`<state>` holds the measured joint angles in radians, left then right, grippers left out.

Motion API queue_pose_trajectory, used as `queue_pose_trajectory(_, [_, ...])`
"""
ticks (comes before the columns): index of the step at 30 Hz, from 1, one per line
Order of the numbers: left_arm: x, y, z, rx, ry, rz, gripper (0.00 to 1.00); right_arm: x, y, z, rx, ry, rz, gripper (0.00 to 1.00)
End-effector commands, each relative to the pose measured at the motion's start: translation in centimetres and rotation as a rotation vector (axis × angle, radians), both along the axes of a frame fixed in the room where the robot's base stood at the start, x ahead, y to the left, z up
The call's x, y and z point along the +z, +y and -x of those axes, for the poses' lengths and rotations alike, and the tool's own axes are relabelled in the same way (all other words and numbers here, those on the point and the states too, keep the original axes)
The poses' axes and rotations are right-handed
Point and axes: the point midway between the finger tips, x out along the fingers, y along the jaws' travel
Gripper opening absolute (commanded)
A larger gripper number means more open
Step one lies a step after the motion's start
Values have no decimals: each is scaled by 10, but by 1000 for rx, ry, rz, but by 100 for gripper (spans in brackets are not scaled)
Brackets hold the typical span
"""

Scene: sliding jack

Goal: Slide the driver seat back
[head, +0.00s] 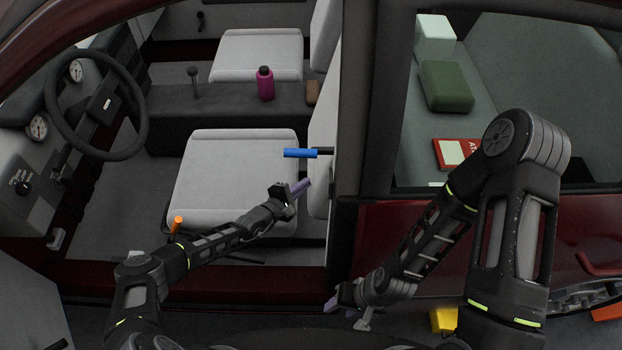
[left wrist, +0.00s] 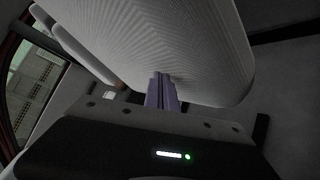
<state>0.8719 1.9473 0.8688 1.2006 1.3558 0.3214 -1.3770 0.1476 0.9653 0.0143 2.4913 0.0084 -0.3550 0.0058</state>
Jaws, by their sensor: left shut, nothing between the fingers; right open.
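The driver seat has a light grey cushion (head: 232,172) and an upright backrest (head: 320,135), seen through the open doorway in the head view. An orange-topped lever (head: 177,225) stands at the cushion's front near corner. A blue handle (head: 300,153) sticks out beside the backrest. My left gripper (head: 303,186) is over the cushion's rear, its purple fingers pointing at the backrest. In the left wrist view, the shut, empty fingers (left wrist: 162,82) reach a pale padded surface (left wrist: 175,45); I cannot tell whether they touch it. My right gripper (head: 336,303) is low outside the car, open, partly hidden.
The steering wheel (head: 97,105) is at the left. A dark console (head: 205,108) with a magenta bottle (head: 265,84) runs behind the driver seat. The door pillar (head: 365,100) stands right of the backrest. A yellow object (head: 443,319) lies low, near my right arm.

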Motion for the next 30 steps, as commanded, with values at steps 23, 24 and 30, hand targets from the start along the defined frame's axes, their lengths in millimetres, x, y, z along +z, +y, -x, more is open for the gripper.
queue_pose_trajectory(23, [3,-45,2,-7,0,5,0,22,0,0,0,0,0,44])
queue_pose_trajectory(24, [2,-47,2,-8,-1,4,0,22,0,0,0,0,0,44])
queue_pose_trajectory(30, [2,-58,2,-10,-1,6,0,23,0,0,0,0,0,44])
